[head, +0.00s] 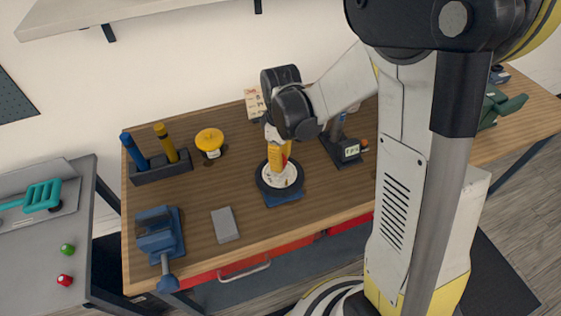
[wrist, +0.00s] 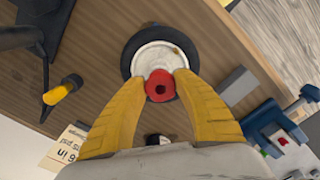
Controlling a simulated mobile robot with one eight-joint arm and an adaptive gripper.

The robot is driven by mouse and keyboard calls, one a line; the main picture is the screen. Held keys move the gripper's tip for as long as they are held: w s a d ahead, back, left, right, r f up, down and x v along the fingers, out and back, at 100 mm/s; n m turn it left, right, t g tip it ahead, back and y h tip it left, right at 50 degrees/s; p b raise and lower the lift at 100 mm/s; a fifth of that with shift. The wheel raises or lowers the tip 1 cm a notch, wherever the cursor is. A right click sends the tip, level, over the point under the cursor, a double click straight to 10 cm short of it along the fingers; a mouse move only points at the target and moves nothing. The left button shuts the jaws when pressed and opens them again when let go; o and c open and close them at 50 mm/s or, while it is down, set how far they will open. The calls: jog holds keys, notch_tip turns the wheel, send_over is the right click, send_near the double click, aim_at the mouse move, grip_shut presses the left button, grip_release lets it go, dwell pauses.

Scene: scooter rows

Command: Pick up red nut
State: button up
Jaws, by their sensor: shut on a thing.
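A red nut (wrist: 160,93) with a dark hole shows between the yellow fingertips of my gripper (wrist: 160,78) in the wrist view. The fingers are shut on it from both sides. Behind it is a small black-tyred wheel (wrist: 130,51) with a white hub; I cannot tell if the nut touches the hub. In the head view my gripper (head: 279,156) points down over the wheel (head: 267,186), which rests on a blue base (head: 286,200) on the wooden bench. The nut is not clear there. Another red nut (head: 65,280) lies on the grey table at left.
A green nut (head: 67,249) lies on the grey table. On the bench stand a blue vise (head: 158,235), a grey block (head: 225,225), a dark holder (head: 160,172) with blue and yellow handles, a yellow round object (head: 209,140) and a device with a display (head: 348,152).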

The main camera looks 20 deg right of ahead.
notch_tip(320, 180, up, 2)
jog(key=shift+r, duration=0.1)
jog(key=s+d+r+p, duration=0.2)
jog(key=s+d+r, duration=0.5)
jog(key=s, duration=0.2)
jog(key=shift+d+p, duration=0.3)
jog(key=shift+p, duration=0.1)
